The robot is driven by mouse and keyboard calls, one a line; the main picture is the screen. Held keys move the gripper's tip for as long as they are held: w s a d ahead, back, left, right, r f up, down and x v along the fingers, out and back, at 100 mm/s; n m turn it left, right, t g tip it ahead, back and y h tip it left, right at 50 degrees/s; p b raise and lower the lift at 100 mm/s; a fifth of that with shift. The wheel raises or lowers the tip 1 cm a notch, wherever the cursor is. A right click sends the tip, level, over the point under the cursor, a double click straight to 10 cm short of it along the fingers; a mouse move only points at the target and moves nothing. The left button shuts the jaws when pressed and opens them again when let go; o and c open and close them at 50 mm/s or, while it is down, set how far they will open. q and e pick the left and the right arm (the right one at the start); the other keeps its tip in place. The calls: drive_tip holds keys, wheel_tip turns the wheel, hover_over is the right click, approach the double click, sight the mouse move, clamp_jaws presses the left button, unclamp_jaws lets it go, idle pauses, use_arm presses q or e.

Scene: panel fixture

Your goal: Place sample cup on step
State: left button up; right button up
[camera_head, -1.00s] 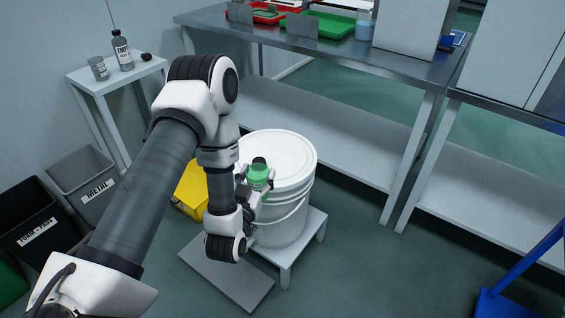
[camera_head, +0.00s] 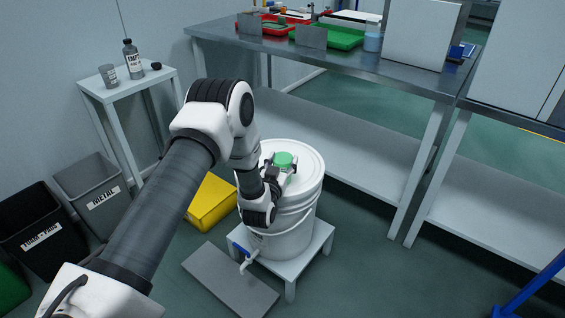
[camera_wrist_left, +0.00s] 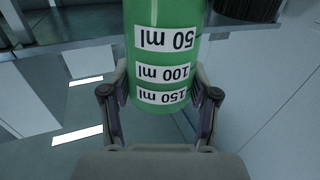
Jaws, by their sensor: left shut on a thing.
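The sample cup (camera_head: 284,159) is green and shows in front of the white bucket's lid in the head view. In the left wrist view the green cup (camera_wrist_left: 163,55) carries 50, 100 and 150 ml labels, upside down in the picture. My left gripper (camera_head: 283,172) is shut on it, one finger on each side. Whether the cup touches the lid is unclear. A flat grey slab (camera_head: 230,280), perhaps the step, lies on the floor in front of the bucket, below my gripper. My right gripper is not in view.
The white bucket (camera_head: 290,225) with a tap stands on a low white stand (camera_head: 290,268). A yellow container (camera_head: 212,203) and a grey METAL bin (camera_head: 95,190) are to the left. A steel bench (camera_head: 345,65) is behind. Open floor lies to the front right.

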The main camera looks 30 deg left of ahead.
use_arm(q)
drive_tip(key=shift+f, duration=0.15)
drive_tip(key=o, duration=0.8)
drive_tip(key=shift+o, duration=0.2)
